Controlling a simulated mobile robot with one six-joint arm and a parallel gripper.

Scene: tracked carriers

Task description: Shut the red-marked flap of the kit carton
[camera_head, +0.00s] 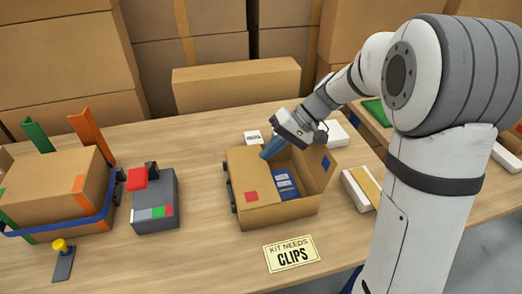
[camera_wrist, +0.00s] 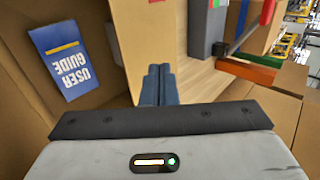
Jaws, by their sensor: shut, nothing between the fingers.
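The kit carton (camera_head: 285,214) stands open in the middle of the table. Its red-marked flap (camera_head: 243,172) is on the left side and appears to lie inward over the left part of the opening; its exact angle is unclear. In the wrist view the flap (camera_wrist: 155,35) is a brown panel beside the opening. The blue-marked flap (camera_head: 318,168) stands raised on the right. A blue user guide (camera_wrist: 66,62) lies inside. My gripper (camera_head: 268,152) is shut and empty, its blue fingertips (camera_wrist: 157,85) at the red-marked flap's far part; contact is unclear.
A sign (camera_head: 290,254) lies in front of the carton. A grey box with a red part (camera_head: 154,200) and a strapped carton (camera_head: 55,185) stand left. A white box with a tan band (camera_head: 361,188) is close on the right. Large cartons line the back.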

